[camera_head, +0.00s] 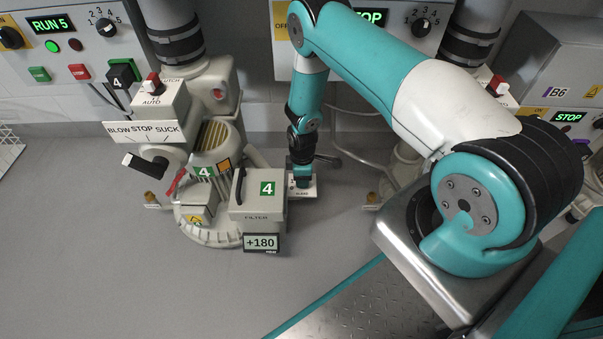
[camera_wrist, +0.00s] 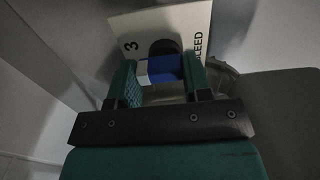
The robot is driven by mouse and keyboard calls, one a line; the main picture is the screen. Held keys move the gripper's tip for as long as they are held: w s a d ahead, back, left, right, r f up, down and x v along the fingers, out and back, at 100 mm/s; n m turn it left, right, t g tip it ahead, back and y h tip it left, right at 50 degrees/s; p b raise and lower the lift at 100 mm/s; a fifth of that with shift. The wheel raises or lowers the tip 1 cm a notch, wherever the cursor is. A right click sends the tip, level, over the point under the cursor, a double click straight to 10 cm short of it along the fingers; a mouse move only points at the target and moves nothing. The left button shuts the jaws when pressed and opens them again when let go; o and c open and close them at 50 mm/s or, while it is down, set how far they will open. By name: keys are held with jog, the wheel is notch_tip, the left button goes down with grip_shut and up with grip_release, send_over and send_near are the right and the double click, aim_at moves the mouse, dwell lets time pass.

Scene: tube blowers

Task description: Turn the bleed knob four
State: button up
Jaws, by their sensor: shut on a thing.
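In the wrist view my gripper (camera_wrist: 161,73) has its two green fingers closed on a small blue knob (camera_wrist: 166,69) with a white band at its left. Behind it is a white plate (camera_wrist: 175,24) with a "3" at its left and lettering at its right that reads like "BLEED". In the head view my gripper (camera_head: 301,180) points down beside a small white plate (camera_head: 304,193), just right of the filter box (camera_head: 263,212) labelled 4. The knob is hidden there. A display (camera_head: 261,243) on the blower reads +180.
The blower (camera_head: 224,141) labelled 4 has a BLOW/STOP/SUCK plate (camera_head: 141,132) and a black handle (camera_head: 145,166). Another blower's parts stand behind my arm at right. The grey floor (camera_head: 90,260) at front left is clear.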

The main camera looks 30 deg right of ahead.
jog(key=shift+m+p, duration=0.5)
jog(key=shift+m, duration=1.4)
jog(key=shift+d, duration=0.1)
jog(key=o, duration=0.9)
notch_tip(320, 180, up, 17)
jog(key=p, duration=0.6)
jog(key=shift+r+p, duration=0.2)
jog(key=shift+p, duration=0.2)
